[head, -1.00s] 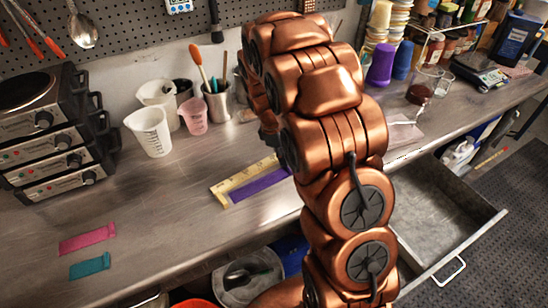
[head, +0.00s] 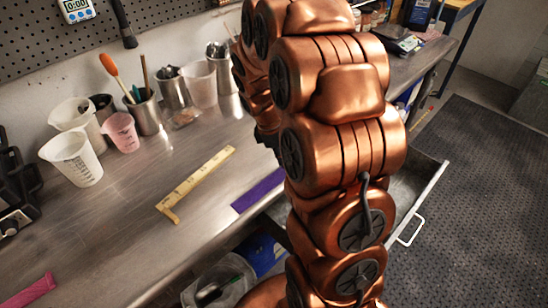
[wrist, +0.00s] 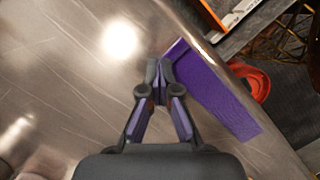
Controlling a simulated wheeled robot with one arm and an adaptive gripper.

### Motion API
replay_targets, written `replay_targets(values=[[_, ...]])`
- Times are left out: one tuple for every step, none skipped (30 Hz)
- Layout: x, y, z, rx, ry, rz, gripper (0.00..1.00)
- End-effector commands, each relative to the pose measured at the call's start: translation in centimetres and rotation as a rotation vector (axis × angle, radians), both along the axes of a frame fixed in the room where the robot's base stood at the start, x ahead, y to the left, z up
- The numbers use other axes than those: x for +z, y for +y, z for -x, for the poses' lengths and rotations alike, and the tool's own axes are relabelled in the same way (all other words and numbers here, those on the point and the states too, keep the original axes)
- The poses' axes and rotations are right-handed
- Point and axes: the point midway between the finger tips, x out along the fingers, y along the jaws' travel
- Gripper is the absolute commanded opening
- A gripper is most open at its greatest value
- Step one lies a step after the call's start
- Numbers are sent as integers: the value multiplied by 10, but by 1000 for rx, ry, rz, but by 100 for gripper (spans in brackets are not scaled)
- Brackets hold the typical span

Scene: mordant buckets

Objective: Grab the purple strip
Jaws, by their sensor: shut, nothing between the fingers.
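The purple strip (head: 258,190) lies flat on the steel bench near its front edge, and my arm hides its right end in the head view. In the wrist view the purple strip (wrist: 215,92) runs diagonally, just right of the fingertips, with its lower end at the bench edge. My gripper (wrist: 160,70) is shut and empty, its tips beside the strip's upper end. I cannot tell whether they touch it.
A yellow ruler-like strip (head: 195,185) lies left of the purple one, with bare steel between. Cups (head: 72,158) and a tool holder (head: 145,112) stand at the back. A drawer (head: 425,195) is pulled out at right. A red bucket (wrist: 252,84) shows below the edge.

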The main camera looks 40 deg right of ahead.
Motion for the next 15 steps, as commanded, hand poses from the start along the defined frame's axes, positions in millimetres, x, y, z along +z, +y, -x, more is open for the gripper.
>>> replay_targets(values=[[0,0,0,0,1,0,0],[0,0,0,0,1,0,0],[0,0,0,0,1,0,0],[0,0,0,0,1,0,0],[0,0,0,0,1,0,0],[0,0,0,0,1,0,0],[-1,0,0,0,1,0,0],[-1,1,0,0,1,-1,0],[-1,2,-1,0,1,-1,0],[-1,3,-2,1,1,-1,0],[-1,5,-3,1,0,0,0],[-1,8,-4,1,0,0,0],[-1,11,-6,1,0,0,0],[-1,14,-8,1,0,0,0],[-1,20,-11,2,0,0,0]])
